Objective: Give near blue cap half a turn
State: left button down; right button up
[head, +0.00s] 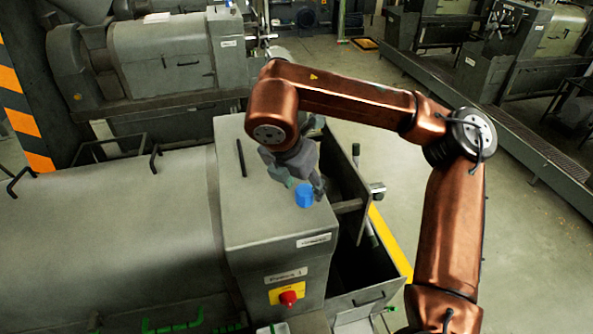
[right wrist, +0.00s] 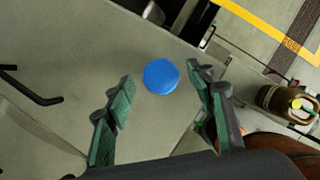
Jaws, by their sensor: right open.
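One blue cap (head: 304,195) stands on the flat grey top of the machine housing (head: 265,225), near its right edge. My right gripper (head: 301,180) is directly above and slightly behind the cap, pointing down. In the right wrist view the round top of the cap (right wrist: 161,76) shows between the two green-padded fingertips of the open right gripper (right wrist: 160,75). There is a clear gap to the cap on each side, and the gripper holds nothing. I cannot tell how high the fingertips are above the housing. My left gripper is not in view.
A thin black handle (head: 241,158) is on the housing top, left of the cap. A red knob on a yellow plate (head: 288,297) is on the front face. An open bin (head: 362,270) lies to the right. A brown jug (right wrist: 285,103) shows in the wrist view.

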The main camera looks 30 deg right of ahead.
jog(key=v, duration=0.9)
jog(key=shift+s+a+r, duration=0.1)
